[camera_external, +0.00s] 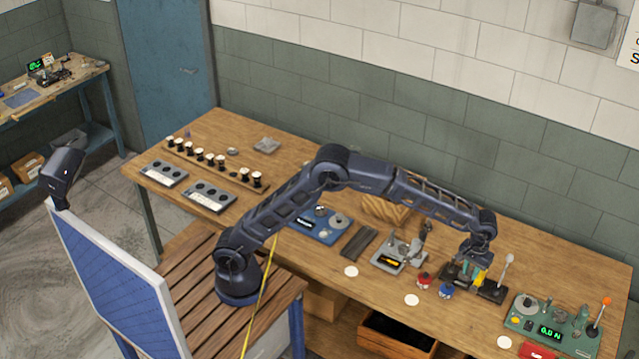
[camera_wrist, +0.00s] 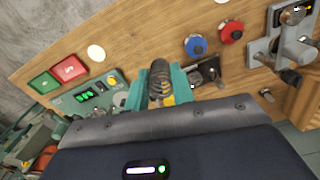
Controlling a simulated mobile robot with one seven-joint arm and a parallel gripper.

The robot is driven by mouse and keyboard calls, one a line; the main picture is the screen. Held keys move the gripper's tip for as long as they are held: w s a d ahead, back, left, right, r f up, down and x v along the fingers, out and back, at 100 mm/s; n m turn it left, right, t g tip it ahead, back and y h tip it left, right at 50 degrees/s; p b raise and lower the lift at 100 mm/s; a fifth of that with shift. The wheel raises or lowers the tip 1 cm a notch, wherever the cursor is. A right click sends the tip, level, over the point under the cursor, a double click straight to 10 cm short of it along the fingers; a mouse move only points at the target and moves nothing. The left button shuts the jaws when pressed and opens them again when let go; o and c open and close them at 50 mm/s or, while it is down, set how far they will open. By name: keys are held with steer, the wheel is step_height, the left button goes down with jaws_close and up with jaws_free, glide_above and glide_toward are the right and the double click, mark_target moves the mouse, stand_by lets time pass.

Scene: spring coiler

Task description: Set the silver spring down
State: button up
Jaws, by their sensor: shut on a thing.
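In the wrist view a grey metal coil spring (camera_wrist: 160,83) stands between the two teal fingers of my gripper (camera_wrist: 158,92). My gripper is shut on the spring. In the external view my gripper (camera_external: 477,274) points down over the right half of the long wooden table (camera_external: 575,262), at a dark device with a lever (camera_external: 492,290). The spring cannot be made out in that view. I cannot tell whether the spring touches anything beneath it.
A green tester (camera_external: 550,327) with a lit display stands to the right. A blue knob (camera_external: 446,291) and a red knob (camera_external: 424,281) sit just left of my gripper. A grey device (camera_external: 399,254) lies farther left. White discs (camera_external: 411,300) mark the front edge.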

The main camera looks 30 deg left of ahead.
steer(key=s+f, duration=0.1)
steer(key=f, duration=0.5)
steer(key=s+f, duration=0.1)
steer(key=f, duration=0.6)
steer(key=s+d+f, duration=0.1)
steer(key=f, duration=0.6)
steer(key=shift+s, duration=0.35)
steer(key=shift+f, duration=0.15)
steer(key=o, duration=1)
step_height(320, 180, up, 12)
steer(key=shift+r, duration=0.1)
steer(key=shift+a, duration=0.1)
